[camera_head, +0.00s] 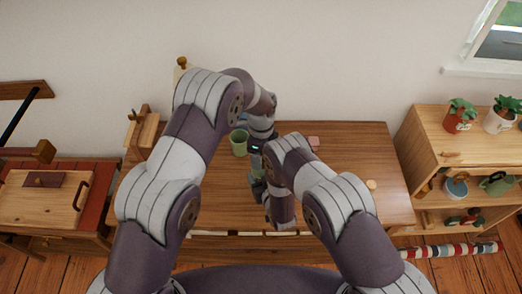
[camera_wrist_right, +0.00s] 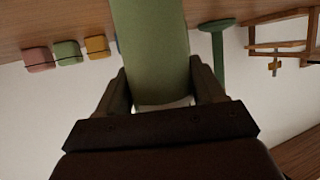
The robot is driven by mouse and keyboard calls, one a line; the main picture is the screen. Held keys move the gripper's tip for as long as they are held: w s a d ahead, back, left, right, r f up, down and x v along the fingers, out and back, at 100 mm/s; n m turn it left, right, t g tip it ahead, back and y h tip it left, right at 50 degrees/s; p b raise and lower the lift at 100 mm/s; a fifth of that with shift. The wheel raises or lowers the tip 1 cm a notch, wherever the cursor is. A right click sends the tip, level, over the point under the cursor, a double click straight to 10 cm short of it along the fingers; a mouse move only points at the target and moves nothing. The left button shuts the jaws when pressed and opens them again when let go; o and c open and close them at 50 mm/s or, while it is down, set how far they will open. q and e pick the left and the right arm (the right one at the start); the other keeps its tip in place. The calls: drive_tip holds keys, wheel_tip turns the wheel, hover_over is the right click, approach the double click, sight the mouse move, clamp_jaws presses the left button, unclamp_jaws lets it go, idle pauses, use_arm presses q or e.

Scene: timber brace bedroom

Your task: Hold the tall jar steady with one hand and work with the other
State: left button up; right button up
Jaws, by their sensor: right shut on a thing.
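The tall jar (camera_wrist_right: 152,45) is green and smooth. In the right wrist view it stands between the two fingers of my right gripper (camera_wrist_right: 163,88), which is shut on it near one end. In the head view my right gripper is mostly hidden among the arm links, so its grip does not show there. A green open-topped vessel (camera_head: 239,143) stands on the table just left of my left wrist; I cannot tell whether it is the same jar. My left gripper (camera_head: 257,149) points down over the middle of the table, and its fingers are hidden.
The wooden table (camera_head: 350,160) is mostly clear at right, with a pink block (camera_head: 314,141) and a round yellowish piece (camera_head: 371,184). The right wrist view shows pink, green and yellow blocks (camera_wrist_right: 68,52) and a green stand (camera_wrist_right: 218,55). A plant shelf (camera_head: 440,150) stands right.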

sight(261, 175)
use_arm(q)
drive_tip(key=shift+f, duration=0.6)
drive_tip(key=shift+f, duration=0.55)
drive_tip(key=m, duration=1.6)
drive_tip(key=o, duration=1)
